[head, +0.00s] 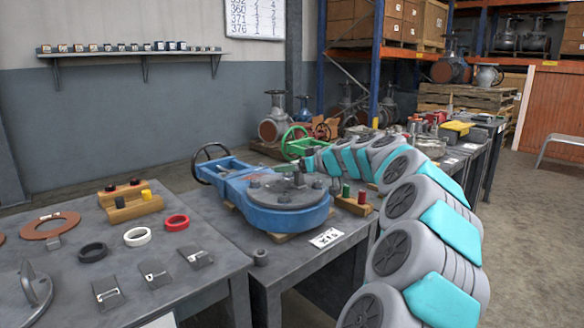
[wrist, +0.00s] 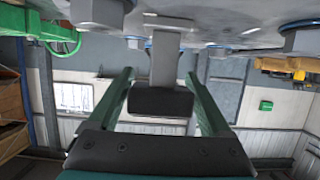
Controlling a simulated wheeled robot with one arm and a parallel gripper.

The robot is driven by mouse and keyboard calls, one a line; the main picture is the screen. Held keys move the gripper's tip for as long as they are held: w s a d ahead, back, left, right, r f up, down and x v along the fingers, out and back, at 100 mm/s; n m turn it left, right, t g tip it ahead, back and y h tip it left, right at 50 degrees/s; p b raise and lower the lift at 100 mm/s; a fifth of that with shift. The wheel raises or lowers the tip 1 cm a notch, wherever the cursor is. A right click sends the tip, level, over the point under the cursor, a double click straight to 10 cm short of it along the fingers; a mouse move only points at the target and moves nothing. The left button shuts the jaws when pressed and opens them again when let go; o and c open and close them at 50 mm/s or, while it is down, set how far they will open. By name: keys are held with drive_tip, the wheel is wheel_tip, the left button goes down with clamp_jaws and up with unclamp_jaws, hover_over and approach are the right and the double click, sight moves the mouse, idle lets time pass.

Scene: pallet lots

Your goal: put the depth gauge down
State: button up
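The depth gauge shows in the wrist view as a dark block (wrist: 160,102) with a flat grey bar running up from it to the grey flange face at the top. My gripper (wrist: 160,72) has its two green fingers on either side of the dark block, close against its ends. In the head view my gripper (head: 308,163) is low over the blue valve body (head: 285,208), beside the stem at its middle. The gauge is too small to make out clearly there. Whether the bar touches the flange cannot be told.
Bolt heads (wrist: 310,38) stand around the flange. A wooden block with red and green plugs (head: 353,202) sits right of the valve. A handwheel (head: 210,162) rises at its left. The left bench (head: 75,262) holds rings, small plates and another plug block. The bench's front right corner has a label card (head: 326,238).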

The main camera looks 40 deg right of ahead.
drive_tip(key=shift+o, duration=0.9)
drive_tip(key=shift+r, duration=0.1)
drive_tip(key=v, duration=1.2)
